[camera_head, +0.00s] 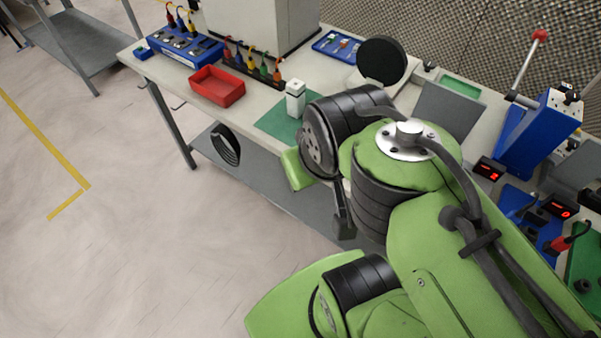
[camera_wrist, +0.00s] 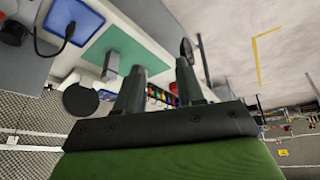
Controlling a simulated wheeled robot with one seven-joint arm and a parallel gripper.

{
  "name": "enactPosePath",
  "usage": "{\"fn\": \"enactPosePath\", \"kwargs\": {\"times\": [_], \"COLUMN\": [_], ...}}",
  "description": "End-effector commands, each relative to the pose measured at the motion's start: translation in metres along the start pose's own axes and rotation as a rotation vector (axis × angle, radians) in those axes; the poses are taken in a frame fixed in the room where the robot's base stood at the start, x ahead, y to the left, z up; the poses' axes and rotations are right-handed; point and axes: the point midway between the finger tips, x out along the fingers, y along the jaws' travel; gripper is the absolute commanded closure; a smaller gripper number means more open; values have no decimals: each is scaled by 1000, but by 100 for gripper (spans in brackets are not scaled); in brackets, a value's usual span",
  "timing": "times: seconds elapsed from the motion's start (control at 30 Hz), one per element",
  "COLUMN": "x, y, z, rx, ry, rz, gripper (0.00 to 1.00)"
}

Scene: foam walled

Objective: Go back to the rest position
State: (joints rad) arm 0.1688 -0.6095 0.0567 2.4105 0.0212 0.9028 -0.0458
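My gripper (camera_wrist: 158,74) shows in the wrist view with its two dark fingers apart and nothing held between them. Coloured plugs on the bench show behind the gap. In the head view my green arm reaches from the lower right toward the bench (camera_head: 265,68). The arm bends over the bench's front edge, and a dark finger-like part hangs in front of that edge. Most of the gripper is hidden by the arm in this view.
A red bin (camera_head: 217,86), a white bottle-like object (camera_head: 295,98) and a green mat (camera_head: 277,122) are on the bench near my arm. A blue lever press (camera_head: 535,130) stands at the right. A lower shelf (camera_head: 265,180) runs underneath.

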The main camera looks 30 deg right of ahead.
Motion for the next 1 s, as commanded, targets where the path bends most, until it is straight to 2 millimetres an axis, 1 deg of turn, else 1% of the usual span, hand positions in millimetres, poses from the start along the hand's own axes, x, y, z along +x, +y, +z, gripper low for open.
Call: {"fn": "enactPosePath", "kwargs": {"times": [0.03,0.1,0.2,1.0], "x": [-4,-6,-7,-7], "y": [-11,-19,-23,-23], "z": [13,24,29,28], "rx": [-34,-56,-65,-65], "ry": [31,51,58,58], "rz": [-42,-80,-100,-97], "gripper": [62,62,62,62]}}
